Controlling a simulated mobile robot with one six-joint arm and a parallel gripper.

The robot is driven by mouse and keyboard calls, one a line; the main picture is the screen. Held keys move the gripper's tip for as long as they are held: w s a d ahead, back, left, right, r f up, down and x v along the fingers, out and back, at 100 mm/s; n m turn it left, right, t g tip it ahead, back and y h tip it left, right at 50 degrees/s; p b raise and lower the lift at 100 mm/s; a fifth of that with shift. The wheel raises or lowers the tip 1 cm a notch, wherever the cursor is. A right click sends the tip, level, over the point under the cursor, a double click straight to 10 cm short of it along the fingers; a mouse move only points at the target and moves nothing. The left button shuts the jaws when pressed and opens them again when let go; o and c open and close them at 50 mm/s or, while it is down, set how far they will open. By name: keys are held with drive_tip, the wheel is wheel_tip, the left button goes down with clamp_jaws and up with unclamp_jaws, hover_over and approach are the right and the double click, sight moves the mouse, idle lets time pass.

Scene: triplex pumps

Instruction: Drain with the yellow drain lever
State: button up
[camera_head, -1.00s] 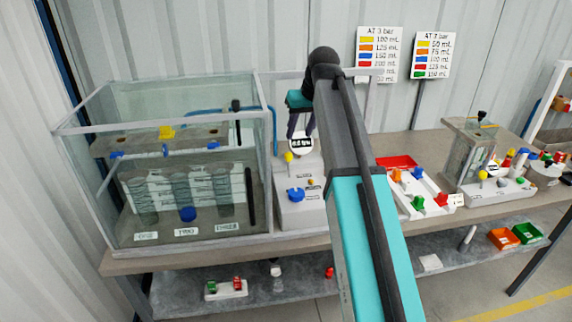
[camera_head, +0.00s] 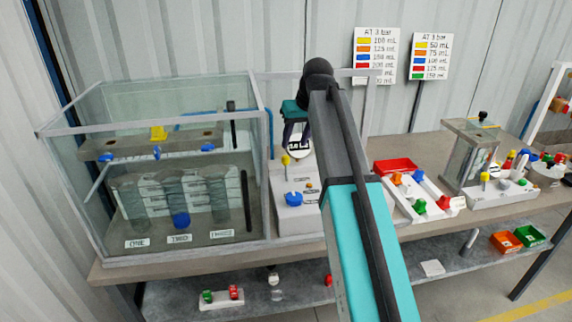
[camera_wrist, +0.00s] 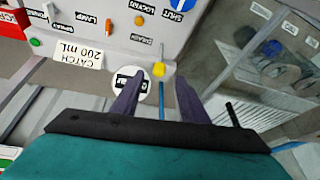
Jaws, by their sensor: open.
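The yellow lever (camera_head: 286,160) stands up from the grey control box (camera_head: 297,216) right of the glass tank. In the wrist view its yellow knob (camera_wrist: 159,69) sits on a thin stem, just ahead of and between my fingertips. My gripper (camera_wrist: 160,78) is open and empty, with one purple finger on each side of the knob's line. I cannot tell how far the knob is from the fingers. In the head view my gripper (camera_head: 296,145) hangs above the box. A round white gauge (camera_wrist: 128,83) shows beside the knob, partly hidden by the left finger.
The glass tank (camera_head: 90,190) with several cylinders stands left of the box. A blue knob (camera_head: 294,199) is on the box front. A red tray (camera_head: 396,166) and a second yellow lever (camera_head: 484,177) on another unit are to the right. A label reads CATCH 200 mL (camera_wrist: 78,53).

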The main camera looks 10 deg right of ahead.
sight(287, 164)
drive_tip(key=shift+p+x, duration=1.15)
drive_tip(key=shift+x, duration=5.3)
drive_tip(key=shift+c, duration=0.4)
drive_tip(key=shift+a, duration=0.1)
clamp_jaws()
